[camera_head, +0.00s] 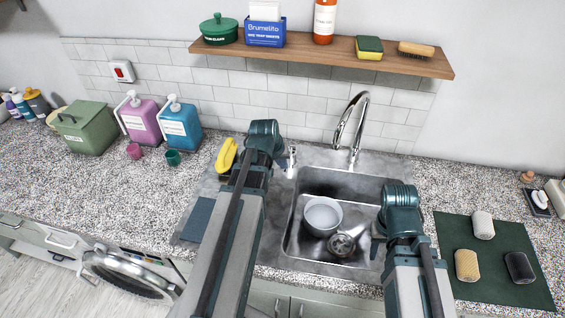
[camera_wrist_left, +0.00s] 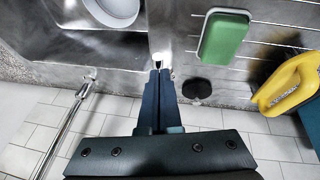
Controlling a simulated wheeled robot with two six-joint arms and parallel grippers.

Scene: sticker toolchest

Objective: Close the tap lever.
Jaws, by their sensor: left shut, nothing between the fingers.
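The chrome tap (camera_head: 350,125) stands behind the sink, and its curved spout also shows at the left of the left wrist view (camera_wrist_left: 66,120). A small pale chrome lever (camera_head: 291,162) stands upright left of the spout. It also shows in the left wrist view (camera_wrist_left: 162,58), just beyond my fingertips. My left gripper (camera_wrist_left: 160,74) is shut and empty, with its tips at or very near the lever; I cannot tell if they touch. In the head view my left arm hides most of its fingers. My right gripper (camera_head: 378,236) is over the sink's right side, its fingers unclear.
The sink (camera_head: 372,183) holds a white bowl (camera_head: 322,216) and a round metal piece (camera_head: 343,243). A yellow object (camera_head: 226,154) and a green sponge (camera_wrist_left: 224,37) lie left of it. A dark mat (camera_head: 490,285) is at right. A shelf (camera_head: 300,50) hangs above.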

